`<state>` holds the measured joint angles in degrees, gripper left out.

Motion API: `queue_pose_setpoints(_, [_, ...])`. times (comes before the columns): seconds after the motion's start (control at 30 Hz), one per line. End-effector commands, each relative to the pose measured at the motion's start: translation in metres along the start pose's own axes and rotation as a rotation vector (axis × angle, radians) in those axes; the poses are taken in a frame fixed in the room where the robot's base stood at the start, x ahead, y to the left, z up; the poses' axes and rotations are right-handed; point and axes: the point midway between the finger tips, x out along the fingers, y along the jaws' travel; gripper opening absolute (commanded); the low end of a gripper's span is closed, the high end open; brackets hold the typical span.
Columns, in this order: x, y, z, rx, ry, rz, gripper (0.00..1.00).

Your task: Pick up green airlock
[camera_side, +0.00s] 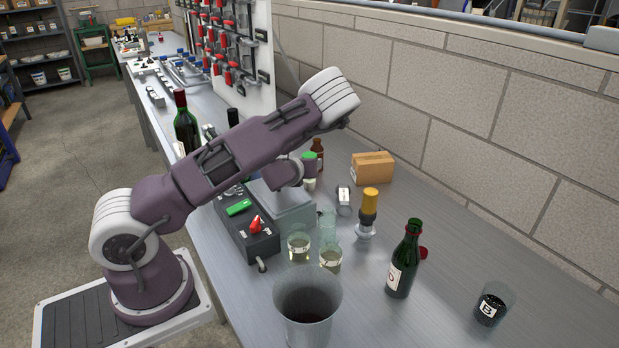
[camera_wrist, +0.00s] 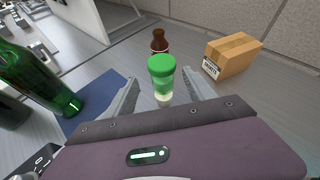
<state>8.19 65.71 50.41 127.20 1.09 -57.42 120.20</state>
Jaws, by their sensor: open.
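The green airlock (camera_wrist: 161,66) has a bright green cap, a clear green-tinted body and a pale lower end. In the wrist view it stands between the two grey fingers of my gripper (camera_wrist: 160,78), with a visible gap on each side. My gripper is open, and its fingers look apart from the airlock. In the side view the airlock's green cap (camera_side: 309,156) shows just right of my wrist, which hides part of that area. The fingertips are hard to make out there.
A brown bottle (camera_wrist: 159,41) stands just behind the airlock, and a cardboard box (camera_wrist: 233,55) is to its right. Glasses (camera_side: 330,258), a metal bucket (camera_side: 307,310) and a dark green bottle (camera_side: 404,260) stand nearer the side camera.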

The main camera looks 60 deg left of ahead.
Motion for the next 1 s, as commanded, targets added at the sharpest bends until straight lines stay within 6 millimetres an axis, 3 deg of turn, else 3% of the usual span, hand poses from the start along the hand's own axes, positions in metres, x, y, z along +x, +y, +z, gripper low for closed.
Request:
queue_pose_setpoints(0.13, [0.009, 0.002, -0.007, 0.172, -0.030, -0.038, 0.63])
queue_pose_setpoints(0.57, [0.074, -0.005, 0.002, 0.182, -0.033, -0.041, 0.63])
queue_pose_setpoints(0.8, [0.079, -0.005, 0.002, 0.180, -0.032, -0.041, 0.63])
queue_pose_setpoints(0.83, [0.079, -0.005, 0.002, 0.180, -0.032, -0.041, 0.61])
queue_pose_setpoints(1.0, [0.078, -0.005, 0.002, 0.180, -0.032, -0.041, 0.28])
